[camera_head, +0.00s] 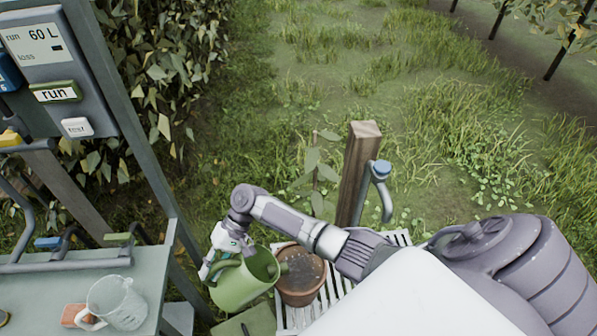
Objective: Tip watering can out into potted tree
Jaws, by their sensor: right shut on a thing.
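The green watering can (242,288) is at the lower middle, just left of the brown pot of the potted tree (300,294). My right gripper (226,252) is shut on the can at its left side, by the handle. The can looks tilted to the right, and a short green part, which looks like its spout, reaches over the pot's left rim. The pot holds dark soil and stands on a pale slatted surface. Leaves of a thin young tree (314,167) rise behind my right arm, which hides part of the stem. My left gripper is not in view.
A wooden post (357,172) with a blue-topped tap (380,178) stands behind the pot. At left, a bench (60,290) holds a clear jug (118,302) and an orange block (73,315), below a control panel (52,55) reading 60 L. Grass lies beyond.

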